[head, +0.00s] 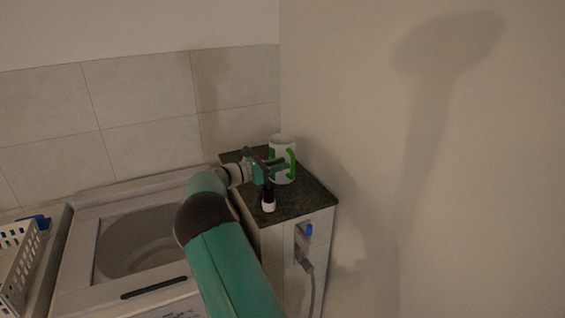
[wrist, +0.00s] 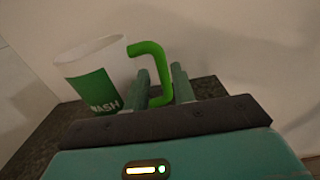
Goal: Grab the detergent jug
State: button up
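The detergent jug (head: 279,146) stands upright on the dark top of a narrow cabinet. In the wrist view it is a white, open-topped jug (wrist: 92,55) with a green label reading "WASH" and a green handle on its right. My gripper (head: 281,166) reaches the jug at its handle side. In the wrist view my gripper (wrist: 161,80) is open. One finger shows inside the handle loop and the other on its outer side. The handle's upright bar lies between them, with a visible gap to the outer finger. Whether either finger touches the handle is unclear.
The cabinet top (head: 309,192) is small, with a wall close behind and to the right. A dark item with a white end (head: 268,206) shows near its front edge. A washing machine (head: 110,285) and a white basket (head: 18,262) are at left.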

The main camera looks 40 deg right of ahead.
aim_at(293, 161)
jog(key=x, duration=0.5)
jog(key=shift+s+d+f, duration=0.1)
jog(key=shift+c, duration=0.5)
grip_shut()
dwell(0.8)
